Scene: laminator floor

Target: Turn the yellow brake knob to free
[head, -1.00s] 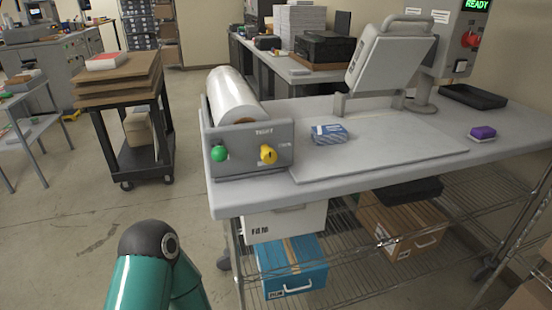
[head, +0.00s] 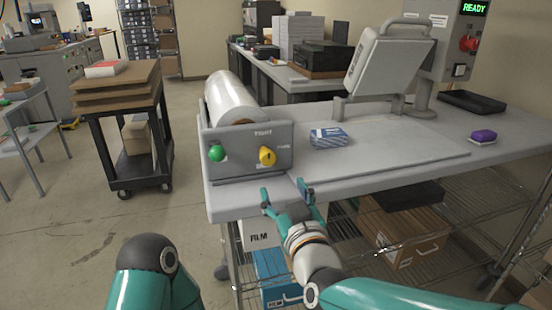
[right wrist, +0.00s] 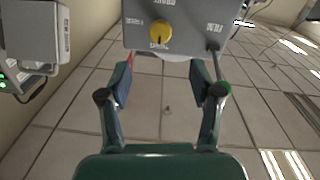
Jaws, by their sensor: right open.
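The yellow brake knob (head: 267,156) sits on the grey front panel (head: 240,169) of the film roll holder. A label reading TIGHT is above it and another label is to its right. Its dark mark seems to point up toward TIGHT. In the right wrist view, which shows the panel upside down, the knob (right wrist: 159,33) is beyond the fingertips, near the top centre. My right gripper (head: 286,191) is open and empty, just below and in front of the panel, apart from the knob. Its two fingers (right wrist: 160,82) are spread in the wrist view. My left gripper is out of view.
A green knob (head: 216,153) sticks out left of the yellow one. The white film roll (head: 231,97) lies behind the panel.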

